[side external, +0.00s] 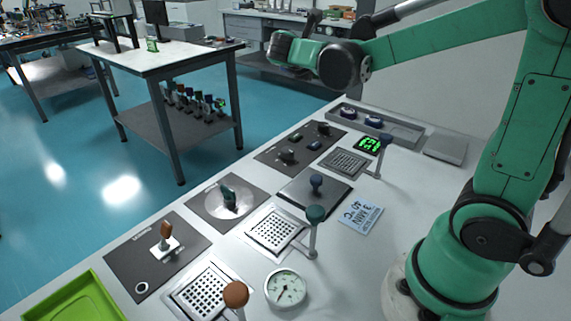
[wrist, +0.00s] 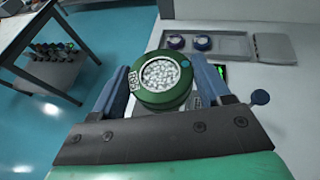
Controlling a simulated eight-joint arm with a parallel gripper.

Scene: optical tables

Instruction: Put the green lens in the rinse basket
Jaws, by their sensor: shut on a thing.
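My gripper (wrist: 163,88) is shut on a round green-rimmed piece, which I take for the green lens (wrist: 165,98). It has a pale, speckled round face, a small code label on its left and a blue-green dot at upper right. In the side view my gripper (side external: 302,50) holds it (side external: 282,47) high above the far end of the bench. No basket is clearly identifiable; perforated square grids stand on the bench, with a green-knobbed lever (side external: 315,214) by the middle grid (side external: 274,230), a brown-knobbed lever (side external: 236,294) by the near grid (side external: 205,291) and a blue-knobbed lever by the far grid (side external: 345,163).
A grey tray (side external: 400,131) at the back holds two round dark-rimmed pieces, beside a flat grey plate (side external: 445,147). Dark panels with switches, a dial gauge (side external: 286,289) and a bright green tray (side external: 72,300) are also on the bench. Upright levers stick up.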

